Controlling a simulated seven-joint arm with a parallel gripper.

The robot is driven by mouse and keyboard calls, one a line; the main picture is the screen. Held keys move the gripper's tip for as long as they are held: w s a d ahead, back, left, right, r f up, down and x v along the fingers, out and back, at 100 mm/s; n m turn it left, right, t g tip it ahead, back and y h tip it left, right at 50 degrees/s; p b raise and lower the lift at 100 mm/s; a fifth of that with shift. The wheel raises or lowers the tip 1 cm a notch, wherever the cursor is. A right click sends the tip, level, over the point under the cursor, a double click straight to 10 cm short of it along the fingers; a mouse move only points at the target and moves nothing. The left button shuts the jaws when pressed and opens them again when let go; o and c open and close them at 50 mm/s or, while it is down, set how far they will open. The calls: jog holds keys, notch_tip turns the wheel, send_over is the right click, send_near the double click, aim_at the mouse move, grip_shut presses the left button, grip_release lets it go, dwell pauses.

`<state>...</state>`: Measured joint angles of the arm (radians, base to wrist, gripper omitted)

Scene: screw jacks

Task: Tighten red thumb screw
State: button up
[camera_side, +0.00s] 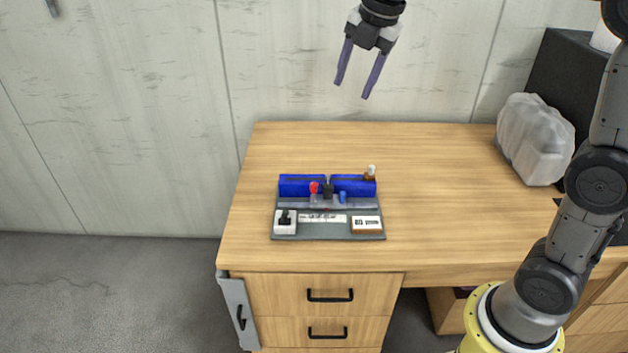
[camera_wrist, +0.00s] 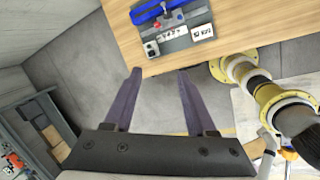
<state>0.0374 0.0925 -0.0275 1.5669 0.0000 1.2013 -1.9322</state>
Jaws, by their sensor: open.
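The red thumb screw (camera_side: 314,187) stands upright at the left of the small screw jack panel (camera_side: 328,233) on the wooden desk. It shows as a small red spot in the wrist view (camera_wrist: 158,28). A black screw (camera_side: 328,190) and a blue screw (camera_side: 343,197) stand in the same row to its right. Two blue blocks (camera_side: 302,186) lie behind the row. My gripper (camera_side: 351,91) is open and empty, high above the desk and well away from the panel. Its two purple fingers also show in the wrist view (camera_wrist: 157,73), spread apart.
A black knob on a white base (camera_side: 285,226) and a brown-edged label box (camera_side: 366,225) sit on the panel's front. A brown and white peg (camera_side: 370,173) stands at the back right. A translucent lumpy object (camera_side: 536,139) is at the desk's right. The desk around the panel is clear.

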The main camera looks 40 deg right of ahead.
jog(key=w+d+f+n+g, duration=0.1)
jog(key=w+f+n+g, duration=0.1)
jog(key=w+f, duration=0.65)
jog(key=g, duration=0.2)
send_over(314, 184)
notch_tip(314, 184, down, 10)
notch_tip(314, 184, down, 14)
jog(key=shift+f, duration=0.15)
grip_shut()
